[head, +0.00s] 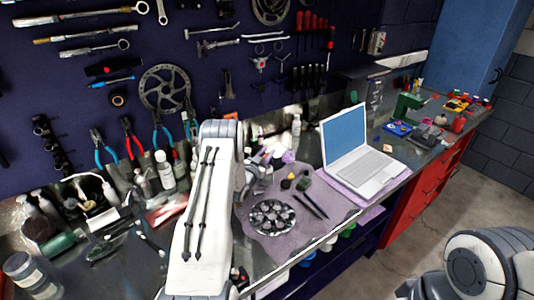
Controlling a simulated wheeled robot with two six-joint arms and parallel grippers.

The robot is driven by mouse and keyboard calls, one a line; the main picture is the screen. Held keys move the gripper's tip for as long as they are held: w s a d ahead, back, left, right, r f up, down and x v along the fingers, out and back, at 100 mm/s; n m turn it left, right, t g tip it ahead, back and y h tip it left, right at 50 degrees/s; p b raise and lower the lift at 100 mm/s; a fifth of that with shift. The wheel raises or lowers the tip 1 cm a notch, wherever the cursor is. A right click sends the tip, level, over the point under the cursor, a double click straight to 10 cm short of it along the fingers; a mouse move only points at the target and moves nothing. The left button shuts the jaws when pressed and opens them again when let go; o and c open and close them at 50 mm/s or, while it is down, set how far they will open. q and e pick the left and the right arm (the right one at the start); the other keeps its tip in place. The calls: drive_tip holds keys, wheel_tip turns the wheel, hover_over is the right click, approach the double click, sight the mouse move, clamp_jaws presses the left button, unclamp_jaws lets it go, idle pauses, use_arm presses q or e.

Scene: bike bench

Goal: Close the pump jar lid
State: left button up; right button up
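A clear jar with a grey top (27,272) stands at the lower left of the bench and may be the pump jar. It is too small to tell whether its lid is open or shut. My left arm (205,210) rises through the middle of the head view, well to the right of this jar. My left gripper is mostly hidden behind that arm, and I cannot make out its fingers. My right arm (480,265) shows only in part at the lower right, and its gripper is out of the picture.
White-capped bottles (165,170) stand by the tool wall. A round tray of small parts (272,217) lies on a cloth. An open laptop (355,155) stands right of it. A red drawer cabinet (425,190) is under the bench's right end. Clutter fills the bench's left side.

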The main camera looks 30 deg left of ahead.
use_arm(q)
clamp_jaws()
drive_tip(key=shift+w+d+f+m+b, duration=0.15)
drive_tip(key=shift+d+m+b, duration=0.25)
drive_tip(key=shift+m+b, duration=1.15)
drive_tip(key=shift+s+d+f+m+b, duration=0.1)
drive_tip(key=shift+d+f+m+b, duration=0.55)
drive_tip(key=shift+b, duration=1.55)
drive_tip(key=shift+w+d+r+m+b, duration=0.1)
drive_tip(key=shift+d+r+m+b, duration=0.1)
drive_tip(key=shift+m+b, duration=1.45)
drive_tip(key=shift+n, duration=0.25)
